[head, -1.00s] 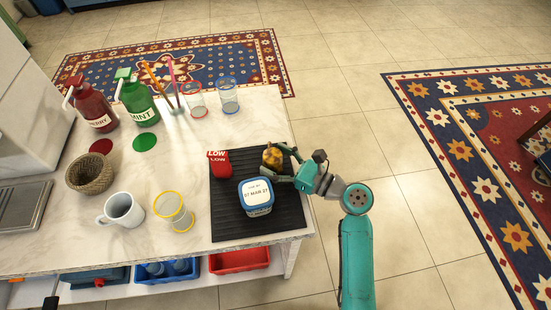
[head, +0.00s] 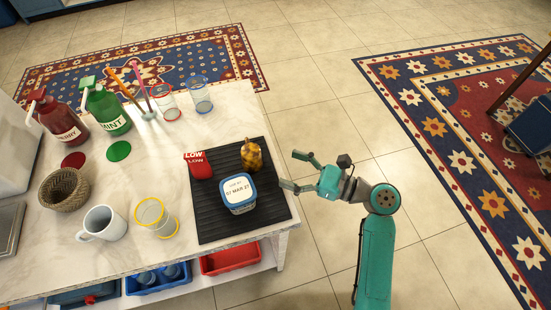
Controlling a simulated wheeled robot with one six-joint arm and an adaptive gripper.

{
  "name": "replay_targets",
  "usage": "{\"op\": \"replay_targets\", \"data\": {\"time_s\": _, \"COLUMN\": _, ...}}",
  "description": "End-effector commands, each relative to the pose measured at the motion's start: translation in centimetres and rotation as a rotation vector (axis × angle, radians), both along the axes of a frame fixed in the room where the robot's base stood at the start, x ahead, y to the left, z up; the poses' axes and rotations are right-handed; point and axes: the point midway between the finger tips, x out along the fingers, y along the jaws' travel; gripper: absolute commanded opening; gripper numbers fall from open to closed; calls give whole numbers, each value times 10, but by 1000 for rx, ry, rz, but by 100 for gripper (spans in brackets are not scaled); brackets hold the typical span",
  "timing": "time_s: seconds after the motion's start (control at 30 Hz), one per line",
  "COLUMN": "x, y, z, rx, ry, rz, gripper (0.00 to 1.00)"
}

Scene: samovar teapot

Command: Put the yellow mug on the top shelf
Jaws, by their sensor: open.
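No yellow mug shows in the head view. A white mug (head: 103,223) stands upright on the marble counter at the front left, its handle to the left. Beside it is a clear glass with a yellow rim (head: 156,218). A small amber-yellow jar (head: 252,158) stands on the black ribbed mat (head: 216,224). My gripper (head: 291,171) is open and empty, just right of the jar and past the counter's right edge, with a gap between them. No top shelf can be made out.
On the mat are a white-and-blue tub (head: 238,194) and a red LOW item (head: 199,166). Red and blue-rimmed glasses, two pump bottles (head: 105,110) and a woven basket (head: 64,190) share the counter (head: 180,140). Coloured bins (head: 230,257) sit below. Open floor lies right.

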Motion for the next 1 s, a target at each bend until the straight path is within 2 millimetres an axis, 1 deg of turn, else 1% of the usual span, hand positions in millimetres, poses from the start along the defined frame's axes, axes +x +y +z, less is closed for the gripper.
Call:
{"op": "replay_targets", "data": {"time_s": 0.03, "x": 1, "y": 7, "z": 2, "rx": 0, "ry": 2, "rz": 10, "gripper": 82}}
{"op": "replay_targets", "data": {"time_s": 0.17, "x": 5, "y": 18, "z": 2, "rx": -1, "ry": 5, "rz": 12, "gripper": 82}}
{"op": "replay_targets", "data": {"time_s": 0.4, "x": 18, "y": 50, "z": 2, "rx": 1, "ry": 5, "rz": 12, "gripper": 82}}
{"op": "replay_targets", "data": {"time_s": 0.67, "x": 26, "y": 65, "z": 2, "rx": 0, "ry": 5, "rz": 10, "gripper": 82}}
{"op": "replay_targets", "data": {"time_s": 0.9, "x": 41, "y": 94, "z": 2, "rx": 0, "ry": 4, "rz": 11, "gripper": 82}}
{"op": "replay_targets", "data": {"time_s": 1.0, "x": 44, "y": 103, "z": 1, "rx": 1, "ry": 5, "rz": 11, "gripper": 82}}
